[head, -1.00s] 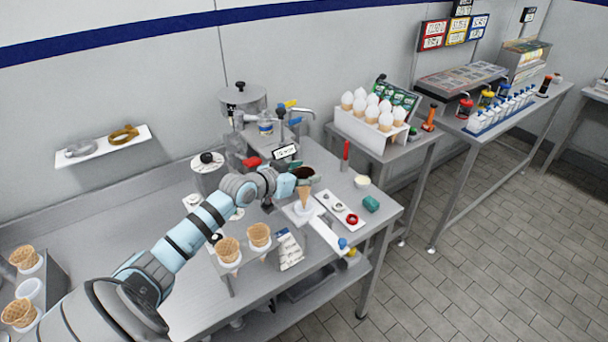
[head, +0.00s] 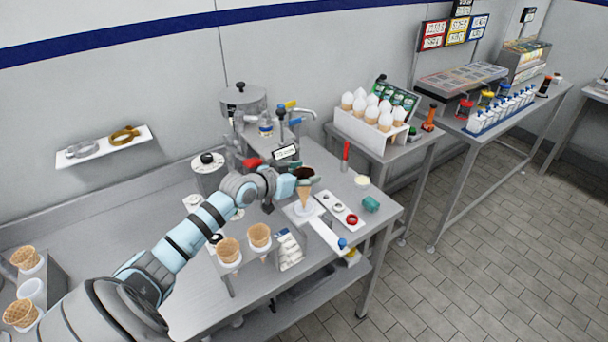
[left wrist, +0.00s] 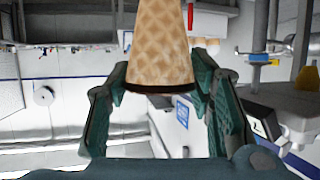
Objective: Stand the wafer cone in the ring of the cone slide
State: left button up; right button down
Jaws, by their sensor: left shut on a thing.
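The wafer cone (head: 303,195) hangs point down, roughly upright, below my left gripper (head: 304,178). In the left wrist view the cone (left wrist: 160,45) shows between the two green fingers (left wrist: 162,85), its dark-edged wide end nearest the camera. The left gripper is shut on it. The cone slide (head: 326,234) is a pale rail with a blue knob at its front end. Its ring end (head: 299,214) lies right under the cone. The cone's tip is at the ring, but I cannot tell whether it is inside or just above. My right gripper is not in view.
Two cones in holders (head: 229,251) stand at the front left of the slide. A steel machine (head: 244,105) stands behind. The table's left part is mostly clear.

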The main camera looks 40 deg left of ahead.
aim_at(299, 191)
pick_arm(q)
jog(key=shift+f, duration=0.1)
jog(key=shift+f+b, duration=2.3)
jog(key=shift+f, duration=0.35)
jog(key=shift+r+p, duration=2.35)
jog(key=shift+r, duration=0.45)
jog(key=shift+f, duration=0.2)
